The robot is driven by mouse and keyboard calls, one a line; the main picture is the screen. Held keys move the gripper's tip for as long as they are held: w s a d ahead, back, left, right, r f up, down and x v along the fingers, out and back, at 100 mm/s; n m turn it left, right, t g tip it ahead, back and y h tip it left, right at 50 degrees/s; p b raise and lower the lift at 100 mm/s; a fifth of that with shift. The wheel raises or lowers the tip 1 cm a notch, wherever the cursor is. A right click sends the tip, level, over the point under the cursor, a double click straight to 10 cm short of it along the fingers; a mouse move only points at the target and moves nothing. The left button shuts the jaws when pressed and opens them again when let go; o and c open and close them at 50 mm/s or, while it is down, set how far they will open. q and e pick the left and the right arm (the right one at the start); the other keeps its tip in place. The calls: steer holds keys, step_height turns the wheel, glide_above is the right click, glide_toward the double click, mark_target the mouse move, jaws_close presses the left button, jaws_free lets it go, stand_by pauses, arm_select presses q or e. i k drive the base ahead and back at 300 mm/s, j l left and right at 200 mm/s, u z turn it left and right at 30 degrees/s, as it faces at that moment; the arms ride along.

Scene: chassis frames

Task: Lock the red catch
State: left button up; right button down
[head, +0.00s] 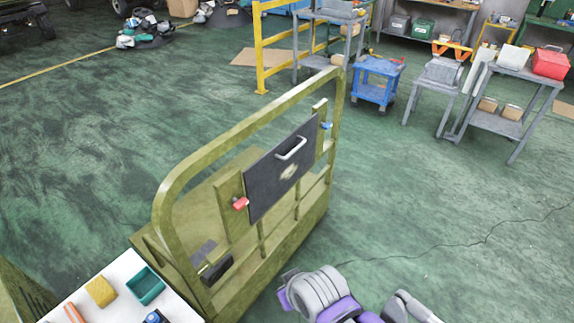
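The red catch (240,203) is a small red piece on the olive upright at the lower left edge of a dark panel (265,185). It seems to stick out to the left of the panel's edge; its exact lock position is too small to tell. The panel has a pale handle (292,149) and sits upright in the olive chassis frame (168,190). A small blue catch (326,126) is at the panel's right side. Grey and purple links of mine show at the bottom, apart from the panel. No gripper fingertips are visible.
A white-topped table (110,280) with a yellow block (101,291), a teal bin (146,285) and an orange item stands at lower left. A blue cart (376,80) and grey benches stand at the back right. Green floor right of the frame is clear.

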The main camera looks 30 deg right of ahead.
mark_target(239, 203)
steer(key=z, duration=1.1)
steer(key=i+l+u, duration=0.25)
steer(key=l, duration=0.25)
steer(key=i+l+u, duration=0.1)
steer(key=l, duration=0.2)
